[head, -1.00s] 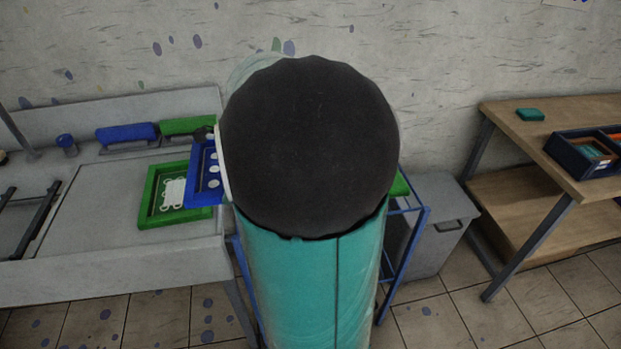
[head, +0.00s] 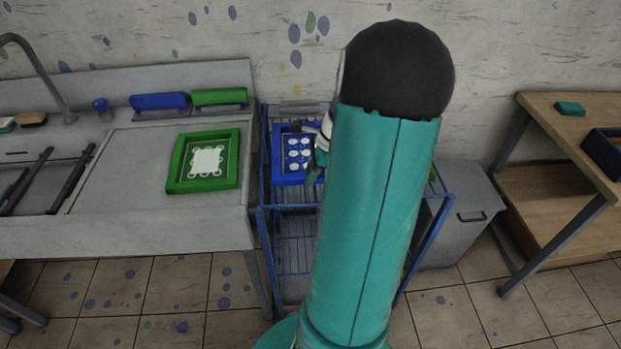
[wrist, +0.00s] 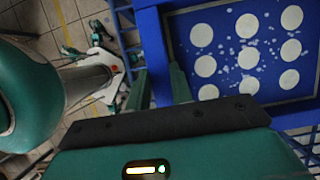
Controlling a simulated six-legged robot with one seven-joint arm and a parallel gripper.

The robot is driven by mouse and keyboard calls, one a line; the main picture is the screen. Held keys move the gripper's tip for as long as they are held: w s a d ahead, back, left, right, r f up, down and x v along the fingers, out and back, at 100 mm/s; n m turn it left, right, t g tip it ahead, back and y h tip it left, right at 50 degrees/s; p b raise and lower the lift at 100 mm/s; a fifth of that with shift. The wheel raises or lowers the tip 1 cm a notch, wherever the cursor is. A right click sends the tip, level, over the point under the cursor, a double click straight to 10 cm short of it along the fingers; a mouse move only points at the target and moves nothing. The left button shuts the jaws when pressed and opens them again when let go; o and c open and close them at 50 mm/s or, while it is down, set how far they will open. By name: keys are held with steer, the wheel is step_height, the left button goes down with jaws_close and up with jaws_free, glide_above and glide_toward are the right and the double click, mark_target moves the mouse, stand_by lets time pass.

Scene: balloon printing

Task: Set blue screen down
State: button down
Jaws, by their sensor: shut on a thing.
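The blue screen (head: 297,153), a blue frame with rows of white circles, is over the top of the blue wire cart (head: 262,222) in the head view. My gripper (wrist: 160,86) is shut on the screen's edge; the wrist view shows the screen (wrist: 240,58) large, just beyond the fingers. My arm hides the screen's right side in the head view. I cannot tell whether the screen touches the cart shelf. A green screen (head: 176,166) with a white pattern lies on the grey sink counter to the left.
A blue squeegee (head: 160,101) and a green squeegee (head: 220,97) stand at the back of the counter. A grey bin (head: 468,225) stands right of the cart. A wooden table (head: 545,110) is farther right. The wall is close behind the cart.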

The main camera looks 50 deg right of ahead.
steer(key=shift+a+f, duration=0.1)
steer(key=shift+f, duration=1.05)
steer(key=shift+w, duration=0.1)
steer(key=c, duration=1.2)
jaws_free()
steer(key=shift+f, duration=0.15)
steer(key=shift+c, duration=0.2)
